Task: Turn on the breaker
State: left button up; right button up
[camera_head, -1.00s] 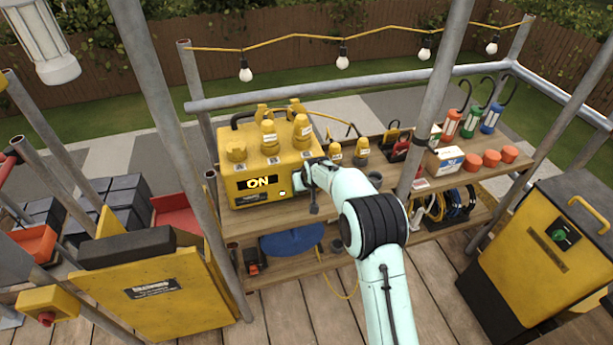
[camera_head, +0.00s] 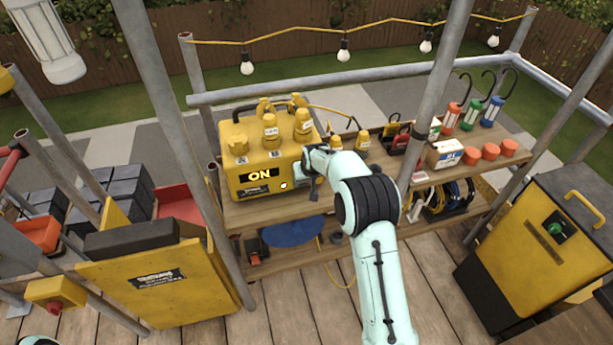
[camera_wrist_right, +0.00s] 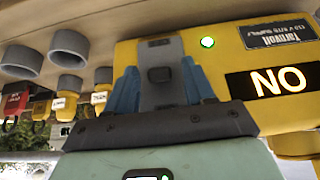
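The breaker is a yellow box (camera_head: 262,160) on the shelf, with a lit "ON" panel (camera_head: 260,175) and a small light at its lower right. My right gripper (camera_head: 303,180) is at the box's front right. In the right wrist view its two fingers (camera_wrist_right: 158,82) are apart, on either side of a grey switch plate (camera_wrist_right: 160,50) with a dark knob. I cannot tell whether they touch it. My left gripper is out of view.
A metal post (camera_head: 437,95) rises right of my arm. A yellow cabinet (camera_head: 555,240) stands right, a yellow panel (camera_head: 165,285) left.

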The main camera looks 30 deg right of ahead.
jog(key=shift+s+r, duration=0.2)
jog(key=shift+r, duration=0.1)
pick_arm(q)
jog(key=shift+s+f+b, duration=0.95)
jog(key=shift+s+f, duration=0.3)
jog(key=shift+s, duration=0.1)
pick_arm(e)
jog(key=v, duration=1.2)
jog(key=shift+s+r, duration=0.2)
jog(key=shift+r, duration=0.05)
